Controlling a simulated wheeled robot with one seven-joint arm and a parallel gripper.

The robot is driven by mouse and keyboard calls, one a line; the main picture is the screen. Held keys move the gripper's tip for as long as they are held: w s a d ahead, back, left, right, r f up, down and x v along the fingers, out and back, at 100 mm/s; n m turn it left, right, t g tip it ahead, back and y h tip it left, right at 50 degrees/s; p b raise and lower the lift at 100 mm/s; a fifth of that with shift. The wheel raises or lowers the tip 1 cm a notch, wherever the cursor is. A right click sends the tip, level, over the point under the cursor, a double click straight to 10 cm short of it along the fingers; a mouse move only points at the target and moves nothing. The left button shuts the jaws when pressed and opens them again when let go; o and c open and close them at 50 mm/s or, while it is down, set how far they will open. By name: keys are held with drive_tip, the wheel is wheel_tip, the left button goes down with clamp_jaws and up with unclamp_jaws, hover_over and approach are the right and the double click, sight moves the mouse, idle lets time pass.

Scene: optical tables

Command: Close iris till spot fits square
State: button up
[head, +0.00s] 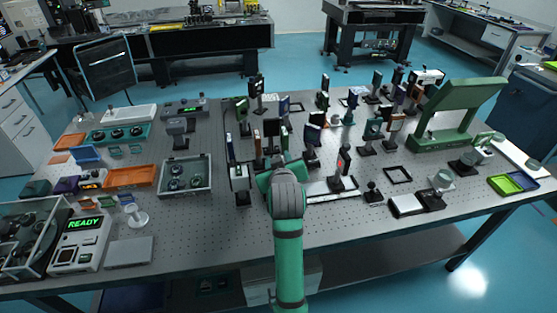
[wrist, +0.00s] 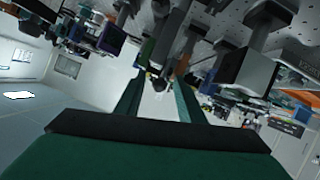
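My gripper (wrist: 158,92) shows in the wrist view as two green fingers standing apart with a gap between them. A small dark knob-like end of a post-mounted part (wrist: 158,80) appears in line with this gap; I cannot tell whether it is touched. In the head view my arm reaches over the middle of the table, and its green wrist hides most of the gripper among the upright optics. I cannot tell which mount is the iris. I cannot make out a light spot or a target square on a screen.
The perforated optical table (head: 215,225) carries many post-mounted optics close around my gripper. A large green frame (head: 470,95) stands at right. A black square frame (head: 397,174) lies flat nearby. At left are an orange tray (head: 130,176) and a box reading READY (head: 82,240). The front middle-left is clear.

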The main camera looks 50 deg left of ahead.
drive_tip(key=v, duration=1)
drive_tip(key=shift+s+d, duration=0.15)
